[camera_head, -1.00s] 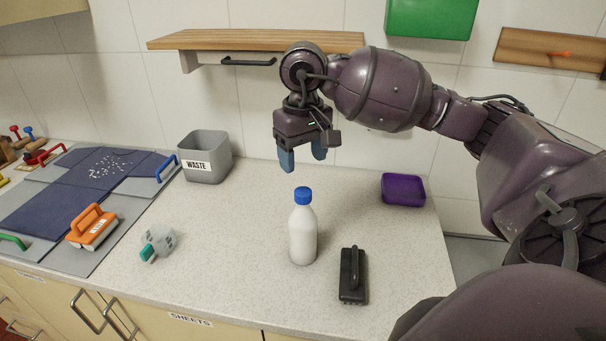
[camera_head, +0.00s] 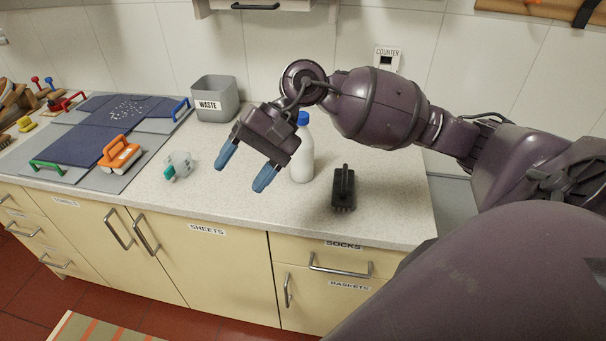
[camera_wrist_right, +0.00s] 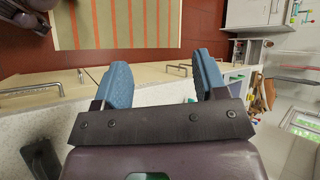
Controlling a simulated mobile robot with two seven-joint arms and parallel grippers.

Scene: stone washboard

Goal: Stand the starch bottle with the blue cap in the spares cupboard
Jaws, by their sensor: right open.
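The starch bottle (camera_head: 303,158), white with a blue cap (camera_head: 303,118), stands upright on the counter in the head view. My right gripper (camera_head: 244,174) is in front of it and to its left, partly covering its left side. The gripper is open with its blue fingers apart and nothing between them. In the right wrist view, the open fingers (camera_wrist_right: 163,85) point out past the counter's front edge, and the bottle is not seen. No door labelled as the spares cupboard can be read. My left gripper is not in view.
A black brush (camera_head: 343,188) lies right of the bottle. A grey waste bin (camera_head: 215,98) stands at the back. A grey and teal object (camera_head: 178,166) and an orange-handled tool (camera_head: 119,155) lie left. Below are shut doors labelled SHEETS (camera_head: 206,229) and a SOCKS drawer (camera_head: 342,246).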

